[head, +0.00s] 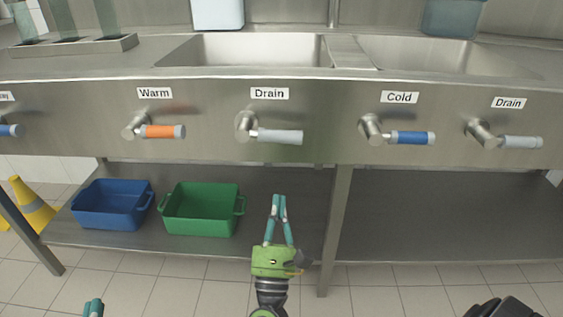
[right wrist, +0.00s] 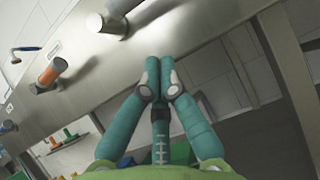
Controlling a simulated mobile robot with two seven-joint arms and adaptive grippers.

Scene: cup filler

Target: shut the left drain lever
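The left drain lever (head: 280,137) is a light grey handle under a "Drain" label, between the warm and cold levers. It points sideways to the right, about horizontal. It also shows at the top of the right wrist view (right wrist: 107,22). My right gripper (head: 279,198) is below it, in front of the counter, apart from the lever. Its teal fingers are together with nothing visible between them, also in the right wrist view (right wrist: 163,66). Of my left gripper (head: 93,307) only a teal tip shows at the bottom left edge.
The orange warm lever (head: 163,132) is to the left, the blue cold lever (head: 411,138) and a second grey drain lever (head: 520,142) to the right. A blue bin (head: 112,207) and a green bin (head: 200,213) stand on the lower shelf. A table leg (head: 334,225) stands right of my right gripper.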

